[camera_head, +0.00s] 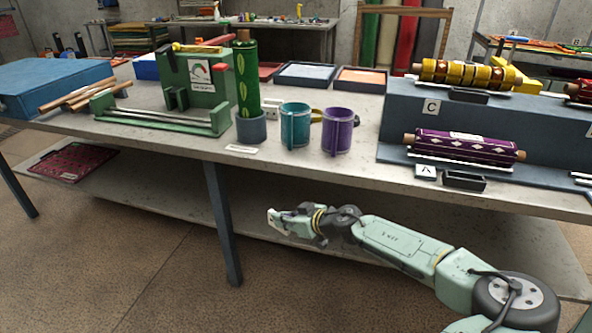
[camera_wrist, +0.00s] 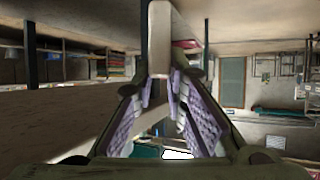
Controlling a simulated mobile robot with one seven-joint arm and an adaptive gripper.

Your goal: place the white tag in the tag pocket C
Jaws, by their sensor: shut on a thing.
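My gripper (camera_head: 283,222) is low in front of the table, below the tabletop's front edge. In the wrist view my gripper (camera_wrist: 161,84) has its purple-padded fingers shut on a slim pale piece, the white tag (camera_wrist: 159,38), which sticks out past the fingertips. In the head view the tag (camera_head: 272,218) is a small white bit at the gripper's end. Tag pocket C (camera_head: 468,97) is a small black open holder on the upper step of the blue-grey stand, right of a white card marked C (camera_head: 431,107). It is well above and right of my gripper.
A second black pocket (camera_head: 464,181) sits on the lower step beside card A (camera_head: 425,171), before a purple roll (camera_head: 464,148). A yellow roll (camera_head: 470,74) lies behind pocket C. Teal (camera_head: 295,126) and purple (camera_head: 337,131) cups stand near the table edge (camera_head: 330,178). A lower shelf (camera_head: 180,195) runs below.

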